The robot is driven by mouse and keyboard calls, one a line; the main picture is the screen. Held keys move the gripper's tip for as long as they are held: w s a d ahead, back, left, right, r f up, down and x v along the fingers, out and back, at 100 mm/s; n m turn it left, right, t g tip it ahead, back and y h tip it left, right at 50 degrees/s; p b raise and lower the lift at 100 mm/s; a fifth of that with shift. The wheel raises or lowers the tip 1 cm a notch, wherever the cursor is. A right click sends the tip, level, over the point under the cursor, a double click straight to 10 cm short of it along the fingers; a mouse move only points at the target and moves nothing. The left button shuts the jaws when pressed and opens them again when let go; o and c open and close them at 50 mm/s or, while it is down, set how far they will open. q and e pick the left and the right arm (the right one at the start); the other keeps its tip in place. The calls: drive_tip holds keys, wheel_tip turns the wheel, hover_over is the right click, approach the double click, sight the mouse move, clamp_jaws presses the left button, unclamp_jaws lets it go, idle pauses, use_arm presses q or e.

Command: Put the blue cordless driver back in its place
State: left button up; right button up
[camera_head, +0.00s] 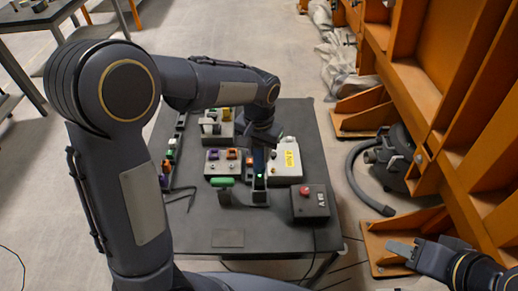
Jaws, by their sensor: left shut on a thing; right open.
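My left gripper (262,146) points down over the middle of the dark table and is shut on a dark blue upright thing (259,161), which looks like the blue cordless driver. Its upper part is hidden by the gripper and wrist. Its lower end is at a small dark holder (260,197) with a green light showing at its front. I cannot tell whether it is fully seated there. My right gripper (402,250) is open and empty at the lower right, beyond the table's right edge.
On the table (195,237), a white box with a yellow label (289,162) stands just right of the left gripper. A dark box with a red button (309,201) is nearer. A grey block with coloured pieces (226,167) and a green-topped item (223,183) are left. Orange steelwork (455,110) rises right.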

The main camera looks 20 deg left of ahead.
sight(259, 167)
use_arm(q)
drive_tip(key=shift+f+b, duration=2.8)
drive_tip(key=shift+f, duration=0.95)
drive_tip(key=o, duration=1.6)
drive_tip(key=shift+r, duration=0.1)
wheel_tip(259, 167, up, 8)
drive_tip(key=p, duration=0.6)
drive_tip(key=shift+p, duration=0.3)
